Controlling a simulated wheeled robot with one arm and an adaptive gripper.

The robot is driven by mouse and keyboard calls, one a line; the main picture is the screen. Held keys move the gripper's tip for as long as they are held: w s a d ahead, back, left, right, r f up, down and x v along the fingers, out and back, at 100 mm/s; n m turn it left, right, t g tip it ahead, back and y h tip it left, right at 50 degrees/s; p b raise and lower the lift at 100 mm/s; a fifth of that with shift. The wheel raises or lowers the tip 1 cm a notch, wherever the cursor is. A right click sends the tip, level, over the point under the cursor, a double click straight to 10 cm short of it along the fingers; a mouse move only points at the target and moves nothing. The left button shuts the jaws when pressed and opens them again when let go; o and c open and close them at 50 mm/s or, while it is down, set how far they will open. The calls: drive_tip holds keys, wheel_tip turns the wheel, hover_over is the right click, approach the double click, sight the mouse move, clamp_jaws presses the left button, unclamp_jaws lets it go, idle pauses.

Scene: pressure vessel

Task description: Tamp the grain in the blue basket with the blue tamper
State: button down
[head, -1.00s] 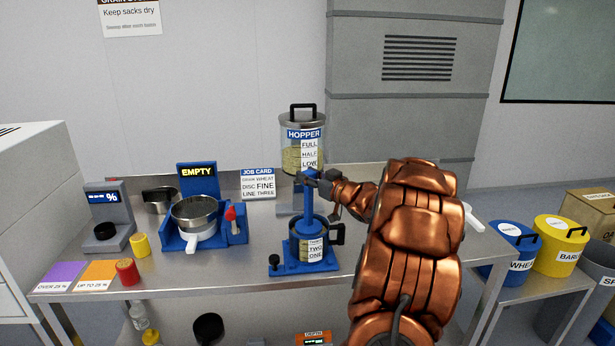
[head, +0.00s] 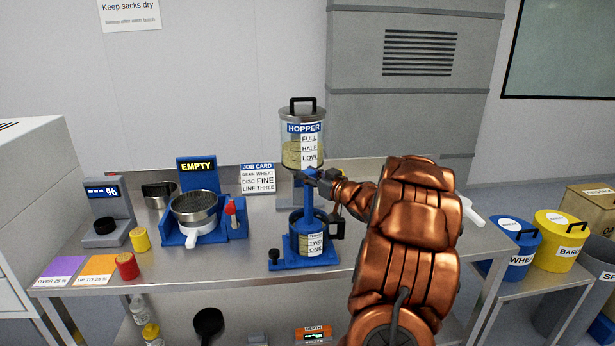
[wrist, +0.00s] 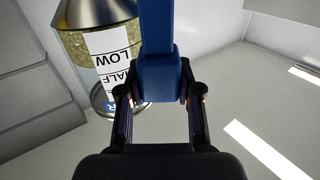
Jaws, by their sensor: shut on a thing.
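The blue tamper (head: 309,205) stands upright, its lower end down inside the basket (head: 327,243). The basket is a clear-walled container with grain, a dark handle and a label reading TWO and ONE, on a blue base (head: 290,262). My gripper (head: 316,177) is shut on the top of the tamper. In the wrist view the fingers (wrist: 160,95) close on both sides of the blue tamper (wrist: 158,75). The tamper's foot and the grain surface under it are hidden by the basket wall.
The hopper (head: 302,140) with grain stands behind the basket. A blue stand with a pan (head: 195,208) and an EMPTY display is to the left. A job card (head: 257,179) stands at the back. Yellow (head: 140,239) and red (head: 127,266) pots sit front left.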

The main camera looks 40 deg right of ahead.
drive_tip(key=shift+r+p, duration=0.5)
drive_tip(key=shift+r, duration=0.5)
drive_tip(key=shift+r+p, duration=1.65)
drive_tip(key=shift+r, duration=0.35)
